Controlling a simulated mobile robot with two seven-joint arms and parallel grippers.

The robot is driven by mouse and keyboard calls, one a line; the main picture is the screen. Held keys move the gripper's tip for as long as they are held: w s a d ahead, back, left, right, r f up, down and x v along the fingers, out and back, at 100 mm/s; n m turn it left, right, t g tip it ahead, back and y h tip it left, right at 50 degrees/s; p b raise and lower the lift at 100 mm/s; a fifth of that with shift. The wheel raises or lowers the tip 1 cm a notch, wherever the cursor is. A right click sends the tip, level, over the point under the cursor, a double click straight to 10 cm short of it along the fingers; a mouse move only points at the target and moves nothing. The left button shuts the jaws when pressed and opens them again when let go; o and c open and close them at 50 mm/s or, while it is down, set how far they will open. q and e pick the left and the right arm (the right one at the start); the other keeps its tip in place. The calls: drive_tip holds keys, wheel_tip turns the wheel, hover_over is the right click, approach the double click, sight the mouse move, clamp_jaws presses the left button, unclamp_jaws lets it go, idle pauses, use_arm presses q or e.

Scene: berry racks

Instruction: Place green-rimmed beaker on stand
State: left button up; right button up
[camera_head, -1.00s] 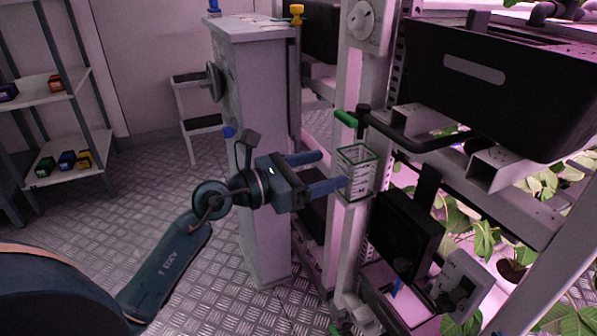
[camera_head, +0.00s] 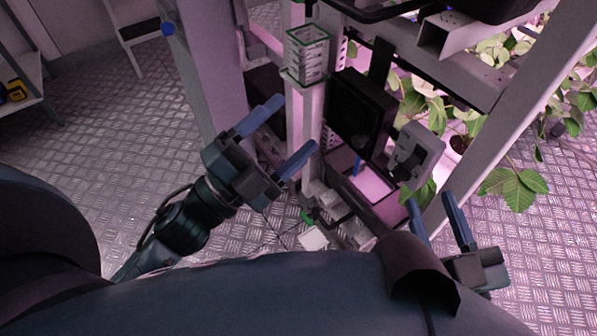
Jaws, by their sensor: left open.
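The green-rimmed beaker (camera_head: 307,55) is clear, square-sided and marked with white lines. It stands upright against the pale rack post at the upper middle, with a dark green edge around its base. I cannot tell what supports it from below. My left gripper (camera_head: 298,121) is open and empty, below and to the left of the beaker and apart from it. My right gripper (camera_head: 430,196) shows at the lower right with its two blue fingers apart and nothing between them.
A black panel (camera_head: 361,112) and a grey box (camera_head: 416,154) sit on the rack right of the beaker. A tray (camera_head: 372,186) with a pink-lit inside lies below them. Leafy plants (camera_head: 515,187) fill the right side. Metal floor (camera_head: 90,165) is clear at left.

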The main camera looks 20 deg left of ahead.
use_arm(q)
drive_tip(key=s+d+f+n+y, duration=0.3)
drive_tip(key=s+f+n, duration=0.1)
drive_tip(key=n, duration=0.9)
drive_tip(key=shift+d+y, duration=0.2)
drive_tip(key=shift+y, duration=0.1)
drive_tip(key=shift+w, duration=0.1)
